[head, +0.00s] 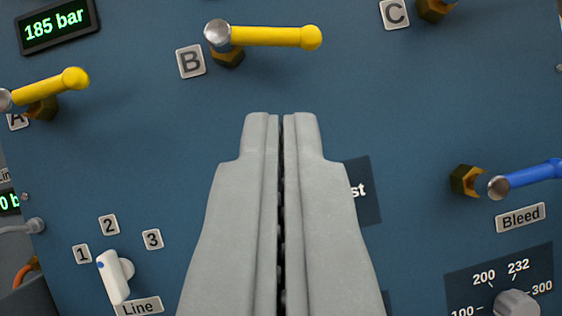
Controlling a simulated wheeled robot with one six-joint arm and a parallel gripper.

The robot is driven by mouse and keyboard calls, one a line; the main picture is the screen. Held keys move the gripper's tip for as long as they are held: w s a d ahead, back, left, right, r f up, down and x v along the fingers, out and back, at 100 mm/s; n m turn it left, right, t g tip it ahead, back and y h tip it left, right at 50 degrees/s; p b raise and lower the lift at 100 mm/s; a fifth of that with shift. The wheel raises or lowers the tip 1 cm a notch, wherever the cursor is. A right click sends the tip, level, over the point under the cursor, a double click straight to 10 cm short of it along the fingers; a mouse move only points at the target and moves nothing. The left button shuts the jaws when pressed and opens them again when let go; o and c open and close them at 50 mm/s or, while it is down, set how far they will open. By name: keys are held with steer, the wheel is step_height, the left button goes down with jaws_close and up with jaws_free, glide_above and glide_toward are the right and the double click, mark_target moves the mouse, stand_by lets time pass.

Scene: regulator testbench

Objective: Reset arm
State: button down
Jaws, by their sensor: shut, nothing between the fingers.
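My gripper (282,118) shows in the head view, rising from the bottom edge to the middle of the picture. Its two grey fingers are shut against each other with nothing between them. The fingertips are in front of the blue panel (350,110), below the yellow handle of valve B (270,36), and look apart from every handle and knob.
Yellow valve handle A (55,86) is at left, the Line selector knob (117,275) at lower left. A blue Bleed handle (530,177) and a grey dial knob (518,303) are at right. A display (55,24) reads 185 bar. Bare panel surrounds the fingertips.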

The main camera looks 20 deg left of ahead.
mark_target(286, 40)
steer(key=shift+s+f, duration=0.15)
steer(key=shift+s, duration=0.05)
stand_by(0.4)
steer(key=s+a+r+g+h, duration=0.1)
steer(key=s+r+g+h, duration=0.2)
steer(key=s, duration=1.8)
steer(key=s+a+f+g, duration=0.1)
steer(key=s+f, duration=0.2)
steer(key=s, duration=0.4)
steer(key=s+f+n+g, duration=0.1)
steer(key=s+f+g, duration=0.15)
steer(key=s, duration=0.35)
steer(key=s+a+f, duration=0.1)
steer(key=s+f, duration=0.3)
steer(key=s, duration=0.3)
steer(key=w+d+r+m+t, duration=0.15)
steer(key=w+r, duration=0.25)
steer(key=w, duration=0.7)
steer(key=w+d+r+t, duration=0.15)
steer(key=w+r, duration=0.35)
steer(key=w, duration=0.6)
steer(key=w+f+t+y, duration=0.3)
steer(key=w+t, duration=0.1)
steer(key=w, duration=1.5)
steer(key=shift+g, duration=0.25)
steer(key=x, duration=1.4)
steer(key=shift+d+r, duration=0.1)
steer(key=shift+r, duration=0.05)
